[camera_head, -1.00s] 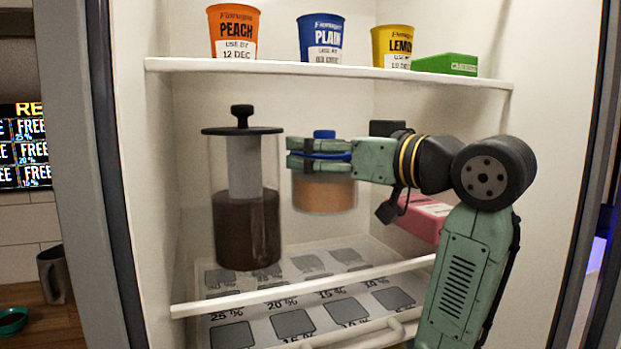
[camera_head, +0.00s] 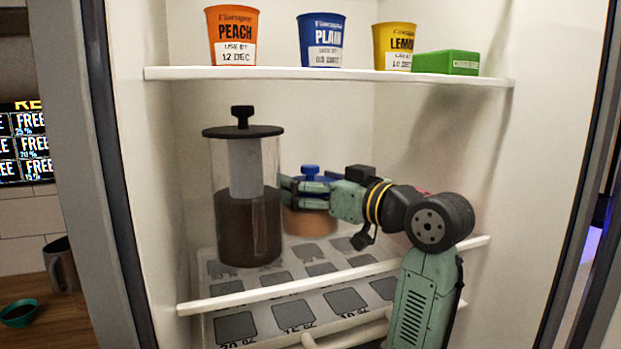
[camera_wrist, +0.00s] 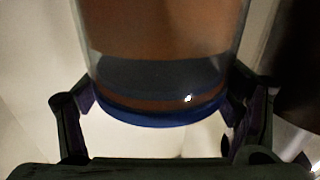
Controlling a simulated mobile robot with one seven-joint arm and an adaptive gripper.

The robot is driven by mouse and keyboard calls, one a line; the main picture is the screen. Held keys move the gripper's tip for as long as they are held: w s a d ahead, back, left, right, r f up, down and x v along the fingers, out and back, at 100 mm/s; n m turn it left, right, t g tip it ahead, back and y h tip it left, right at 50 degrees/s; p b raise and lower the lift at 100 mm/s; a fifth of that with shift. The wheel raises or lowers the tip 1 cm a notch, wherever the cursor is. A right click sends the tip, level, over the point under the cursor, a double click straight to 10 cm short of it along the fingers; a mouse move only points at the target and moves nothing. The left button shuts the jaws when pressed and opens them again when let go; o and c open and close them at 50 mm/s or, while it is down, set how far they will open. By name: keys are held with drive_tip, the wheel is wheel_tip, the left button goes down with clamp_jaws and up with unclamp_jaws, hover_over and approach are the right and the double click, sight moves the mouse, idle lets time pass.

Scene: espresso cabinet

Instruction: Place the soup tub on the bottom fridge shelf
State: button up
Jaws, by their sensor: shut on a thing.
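The soup tub (camera_head: 308,221) is a clear tub of orange-brown soup with a blue lid and knob. It is inside the fridge at the bottom level, right of a tall jar. My gripper (camera_head: 306,192) is shut on it near the lid, reaching in from the right. In the wrist view the tub (camera_wrist: 165,40) fills the middle, its blue lid rim between my two fingers (camera_wrist: 160,112). The bottom fridge shelf (camera_head: 225,287) carries a printed sheet of grey squares and percentages. Whether the tub's base touches the shelf I cannot tell.
The tall dark-filled jar (camera_head: 247,228) with a black lid stands close left of the tub. The upper shelf (camera_head: 300,74) holds orange (camera_head: 232,38), blue (camera_head: 321,42) and yellow (camera_head: 393,47) cups and a green box (camera_head: 446,62). A white front rail (camera_head: 330,279) crosses the shelf.

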drive_tip(key=shift+f, duration=0.1)
drive_tip(key=o, duration=1.9)
drive_tip(key=b+v, duration=0.3)
drive_tip(key=v, duration=0.9)
drive_tip(key=shift+r, duration=0.2)
